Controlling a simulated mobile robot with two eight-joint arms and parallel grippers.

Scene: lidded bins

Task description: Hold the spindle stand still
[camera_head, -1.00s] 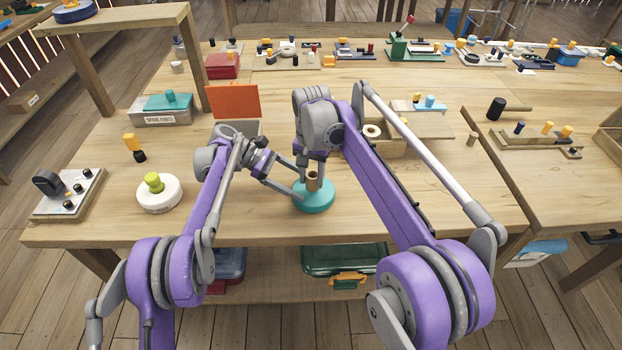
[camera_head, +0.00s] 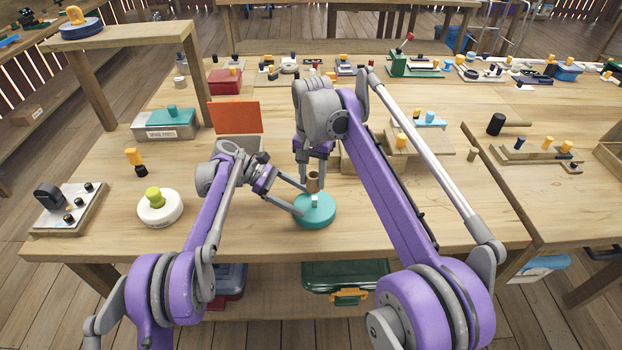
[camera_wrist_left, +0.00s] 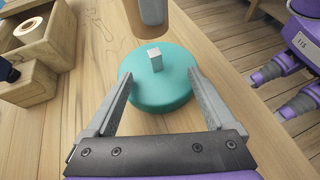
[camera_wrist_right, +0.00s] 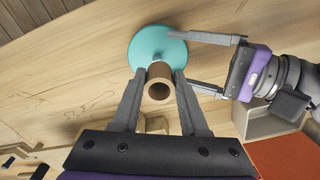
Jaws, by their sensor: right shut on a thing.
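The spindle stand (camera_head: 316,214) is a round teal base with a short square pale peg on top, upright on the bench. It also shows in the left wrist view (camera_wrist_left: 158,92). My left gripper (camera_head: 302,201) is open, its two fingers reaching along either side of the base; I cannot tell whether they touch it. My right gripper (camera_wrist_right: 160,76) is shut on a brown hollow tube (camera_wrist_right: 159,86), which also shows in the head view (camera_head: 313,184). The tube is held above and beyond the peg, apart from it.
A white disc with a yellow-green knob (camera_head: 159,208) stands to the left. Behind are a grey box with an orange panel (camera_head: 236,117) and a parts box with a teal lid (camera_head: 166,130). A wooden box holding a roll (camera_wrist_left: 30,28) is beside the stand.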

